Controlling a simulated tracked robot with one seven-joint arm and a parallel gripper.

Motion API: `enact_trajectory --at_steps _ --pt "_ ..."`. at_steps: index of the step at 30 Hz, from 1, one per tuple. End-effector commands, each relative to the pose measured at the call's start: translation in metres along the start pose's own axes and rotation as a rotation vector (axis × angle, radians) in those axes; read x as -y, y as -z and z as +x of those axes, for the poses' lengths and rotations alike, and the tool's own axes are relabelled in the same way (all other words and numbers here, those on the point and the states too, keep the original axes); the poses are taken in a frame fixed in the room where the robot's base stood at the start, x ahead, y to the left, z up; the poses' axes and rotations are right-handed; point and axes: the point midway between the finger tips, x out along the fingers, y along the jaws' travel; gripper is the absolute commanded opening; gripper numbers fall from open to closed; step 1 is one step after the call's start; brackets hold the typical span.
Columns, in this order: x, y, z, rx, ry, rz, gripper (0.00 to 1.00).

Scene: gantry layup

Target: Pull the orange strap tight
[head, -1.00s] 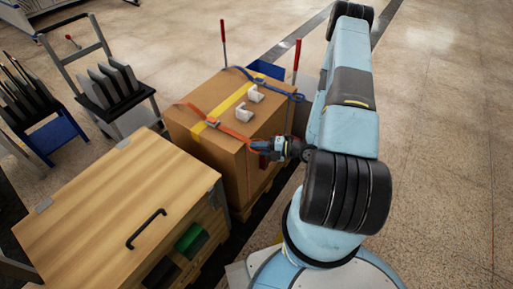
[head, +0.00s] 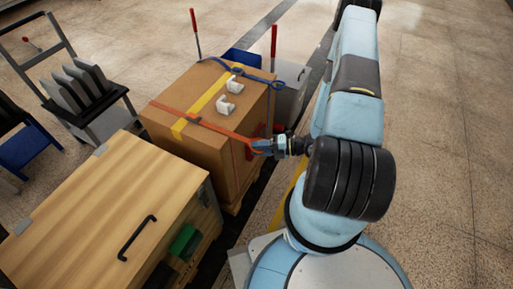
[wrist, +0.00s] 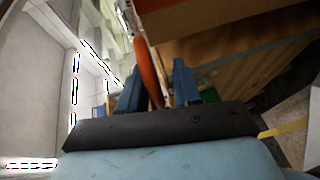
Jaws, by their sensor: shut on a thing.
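The orange strap (head: 217,130) runs across the top of a large cardboard box (head: 185,154) and down its near right edge. A dark buckle (head: 194,120) sits on the strap on the box top. My gripper (head: 261,146) is at the box's right side, shut on the strap's end. In the wrist view, the orange strap (wrist: 149,72) passes between the two blue fingers of my gripper (wrist: 158,88). The strap between the buckle and my gripper looks roughly straight. The fingertips' exact grip is partly hidden.
A blue strap (head: 245,73) crosses the box's far part. Two white corner pieces (head: 229,88) lie on top. A wooden cabinet (head: 100,200) stands in front left, a cart (head: 85,90) behind it. Red-handled posts (head: 273,48) rise behind the box. Floor at right (head: 440,130) is clear.

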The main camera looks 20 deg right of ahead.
Motion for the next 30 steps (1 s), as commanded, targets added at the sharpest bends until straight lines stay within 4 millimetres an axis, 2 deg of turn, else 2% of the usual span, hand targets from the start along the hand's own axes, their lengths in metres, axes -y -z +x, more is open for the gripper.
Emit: enact_trajectory --at_steps 1,4,17,23,30 --pt "0.003 0.0 -0.002 0.001 0.008 0.002 0.28" --pt "0.002 0.0 -0.002 0.001 0.006 0.002 0.37" --pt "-0.001 -0.001 -0.004 0.001 -0.001 -0.001 0.37" --pt "0.0 -0.001 -0.029 0.004 0.0 0.0 0.37" --pt "0.0 -0.001 -0.077 0.004 0.001 0.0 0.37"
